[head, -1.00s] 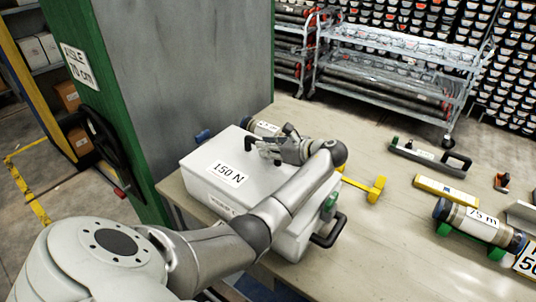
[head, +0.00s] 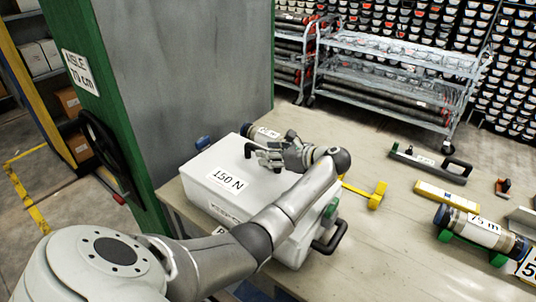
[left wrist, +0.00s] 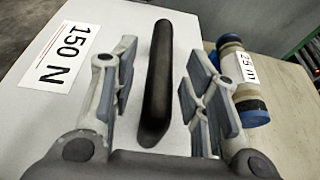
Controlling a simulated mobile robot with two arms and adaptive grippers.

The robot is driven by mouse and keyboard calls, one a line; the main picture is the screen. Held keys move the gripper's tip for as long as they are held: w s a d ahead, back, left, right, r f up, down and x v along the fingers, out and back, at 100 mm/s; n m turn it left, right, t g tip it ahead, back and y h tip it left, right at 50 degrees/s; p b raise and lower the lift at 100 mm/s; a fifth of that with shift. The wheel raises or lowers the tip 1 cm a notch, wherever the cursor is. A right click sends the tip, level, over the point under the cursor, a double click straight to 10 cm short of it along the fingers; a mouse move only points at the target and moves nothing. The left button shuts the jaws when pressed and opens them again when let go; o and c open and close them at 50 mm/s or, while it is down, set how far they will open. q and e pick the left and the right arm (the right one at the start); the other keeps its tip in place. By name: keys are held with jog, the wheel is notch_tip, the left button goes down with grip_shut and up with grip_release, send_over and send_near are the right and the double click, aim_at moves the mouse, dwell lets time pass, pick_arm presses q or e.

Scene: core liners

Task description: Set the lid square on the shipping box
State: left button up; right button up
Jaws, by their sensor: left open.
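The white lid (head: 207,171), labelled 150 N, lies on top of the white shipping box (head: 203,200) at the table's left corner. Whether it sits square I cannot tell, as my arm covers part of the box. A black bar handle (left wrist: 155,85) stands up from the lid. My left gripper (head: 268,157) is over the lid's far side. In the left wrist view its open fingers (left wrist: 160,75) are on either side of the handle, with gaps showing on both sides. My right gripper is not in view.
A tube labelled 25 m (left wrist: 238,80) lies close behind the box. A green latch (head: 331,207) and black handle (head: 333,238) are on the box's right end. A yellow tool (head: 376,195) and a 75 m tube (head: 478,230) lie farther right. A grey cabinet (head: 185,70) stands behind.

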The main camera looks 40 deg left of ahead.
pick_arm(q)
jog(key=b+v, duration=0.2)
jog(key=v, duration=0.8)
jog(key=shift+w+d+r+b, duration=0.1)
jog(key=shift+d+r+b, duration=0.2)
jog(key=shift+d, duration=0.25)
jog(key=shift+f, duration=0.15)
